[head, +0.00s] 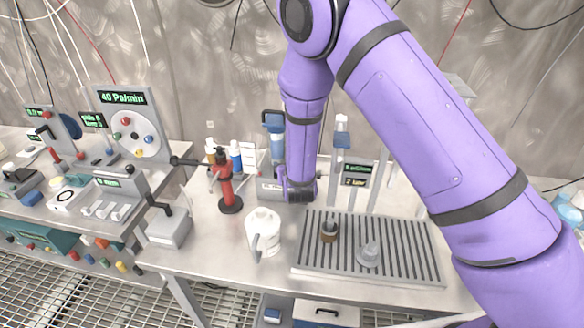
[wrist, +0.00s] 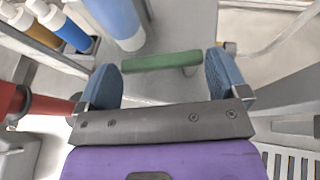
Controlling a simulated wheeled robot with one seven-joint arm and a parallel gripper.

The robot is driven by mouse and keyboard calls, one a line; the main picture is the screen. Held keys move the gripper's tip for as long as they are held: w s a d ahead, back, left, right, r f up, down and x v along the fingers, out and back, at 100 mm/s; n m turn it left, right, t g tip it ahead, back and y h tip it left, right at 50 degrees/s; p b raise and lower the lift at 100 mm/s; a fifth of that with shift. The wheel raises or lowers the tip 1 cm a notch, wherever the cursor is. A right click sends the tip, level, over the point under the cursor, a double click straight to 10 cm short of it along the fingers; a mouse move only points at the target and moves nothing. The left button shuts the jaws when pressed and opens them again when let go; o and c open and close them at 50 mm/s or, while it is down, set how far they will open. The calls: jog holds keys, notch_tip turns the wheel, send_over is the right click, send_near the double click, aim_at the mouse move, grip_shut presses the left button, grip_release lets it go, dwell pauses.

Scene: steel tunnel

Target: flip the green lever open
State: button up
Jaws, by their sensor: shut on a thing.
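The green lever (wrist: 160,62) shows in the wrist view as a short straight bar lying crosswise ahead of the palm. My gripper (wrist: 163,68) has one blue-grey finger at each end of this bar and is shut on it, with the fingers well apart. In the head view my purple arm reaches down to the back of the bench, beside a pale grey box (head: 270,188). There the wrist hides the fingers, and the green lever cannot be seen.
A red hand press (head: 226,185) and white jug (head: 263,232) stand left of my wrist. A blue cylinder (wrist: 115,18) and bottles (wrist: 68,30) are close by in the wrist view.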

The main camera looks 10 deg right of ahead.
jog(key=o, duration=0.9)
jog(key=shift+o, duration=0.2)
jog(key=v, duration=1.1)
jog(key=shift+w, duration=0.1)
